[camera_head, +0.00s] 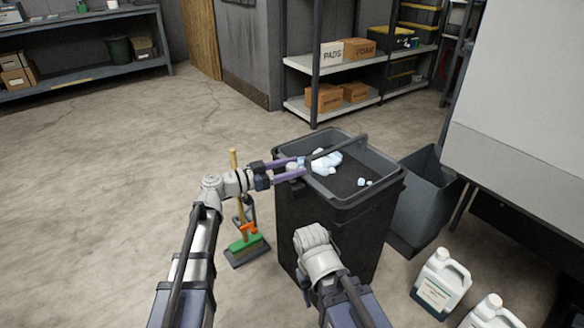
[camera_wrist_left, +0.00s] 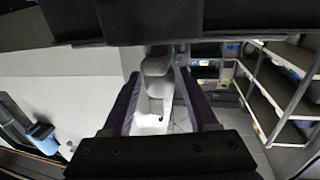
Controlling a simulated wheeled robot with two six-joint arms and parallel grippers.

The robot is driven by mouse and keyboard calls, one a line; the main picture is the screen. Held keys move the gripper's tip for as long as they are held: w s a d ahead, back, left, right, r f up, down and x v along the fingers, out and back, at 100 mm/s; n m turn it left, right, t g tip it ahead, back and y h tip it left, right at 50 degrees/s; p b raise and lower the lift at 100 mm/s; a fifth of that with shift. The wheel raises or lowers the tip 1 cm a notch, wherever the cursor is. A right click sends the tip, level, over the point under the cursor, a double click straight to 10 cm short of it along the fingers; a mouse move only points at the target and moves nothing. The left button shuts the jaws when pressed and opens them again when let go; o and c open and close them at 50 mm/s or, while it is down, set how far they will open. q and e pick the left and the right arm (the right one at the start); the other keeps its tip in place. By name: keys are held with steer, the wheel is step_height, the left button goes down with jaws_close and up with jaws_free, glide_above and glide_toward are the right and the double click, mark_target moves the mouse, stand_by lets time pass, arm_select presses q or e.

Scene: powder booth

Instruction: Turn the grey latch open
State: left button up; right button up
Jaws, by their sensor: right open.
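I cannot make out a grey latch for certain in either view. My left gripper (camera_head: 297,167) reaches in from the left over the near-left rim of the dark bin (camera_head: 330,225). Its purple fingers stand apart with a small pale thing between their tips. In the left wrist view, a pale grey and white shape (camera_wrist_left: 156,85) shows between the fingers; whether they touch it is unclear. My right gripper (camera_head: 313,238) is low in front of the bin, apart from it, with its fingers mostly hidden by the wrist.
The floor further left is clear.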

arm_select(q)
jaws_close()
steer(key=shift+s+t, duration=0.1)
steer(key=shift+t, duration=0.2)
steer(key=shift+s+d+n+t+y, duration=0.1)
steer(key=shift+s+n+t+y, duration=0.1)
steer(key=shift+n+t+y, duration=1.6)
steer(key=shift+n+t, duration=0.2)
steer(key=shift+t, duration=0.3)
steer(key=n+t+y, duration=0.3)
steer(key=y, duration=0.1)
steer(key=shift+w, duration=0.1)
steer(key=shift+w+n+t+y, duration=0.15)
steer(key=shift+n+t+y, duration=0.65)
steer(key=shift+n+y, duration=1.1)
steer(key=shift+y, duration=0.6)
steer(key=shift+o, duration=1.3)
jaws_free()
